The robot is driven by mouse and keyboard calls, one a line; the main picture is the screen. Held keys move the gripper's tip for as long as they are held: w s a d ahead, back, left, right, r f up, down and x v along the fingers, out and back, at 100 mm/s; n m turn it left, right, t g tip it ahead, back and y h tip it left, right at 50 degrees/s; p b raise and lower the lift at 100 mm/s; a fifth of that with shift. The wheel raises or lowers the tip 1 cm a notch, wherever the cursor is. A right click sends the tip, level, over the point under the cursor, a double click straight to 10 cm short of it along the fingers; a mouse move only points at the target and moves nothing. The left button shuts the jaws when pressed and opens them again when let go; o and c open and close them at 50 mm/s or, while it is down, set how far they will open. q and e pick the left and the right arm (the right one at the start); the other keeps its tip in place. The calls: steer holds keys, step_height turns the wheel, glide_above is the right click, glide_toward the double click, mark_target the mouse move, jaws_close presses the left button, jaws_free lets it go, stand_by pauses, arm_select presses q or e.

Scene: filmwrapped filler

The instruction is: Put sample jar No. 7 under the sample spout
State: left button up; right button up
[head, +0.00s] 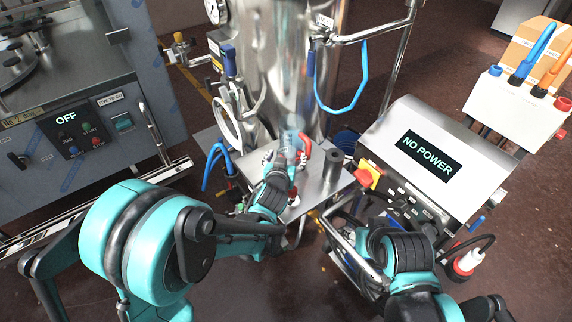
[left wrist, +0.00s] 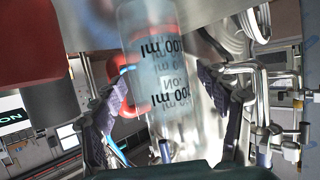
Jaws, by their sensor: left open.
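The fingers are open around the jar; contact is not clear. I cannot pick out the sample spout with certainty. My right arm is at the lower right; its fingertips cannot be made out.
A red part (head: 304,147) is close beside the left gripper. The steel tank (head: 283,60) rises behind it. A dark cylinder (head: 335,160) stands on the table. A console (head: 428,152) reading "NO POWER" is to the right, and a grey cabinet (head: 60,165) reading "OFF" to the left.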

arm_select(q)
steer(key=shift+s+r, duration=0.1)
steer(key=c, duration=1.4)
steer(key=shift+o, duration=0.2)
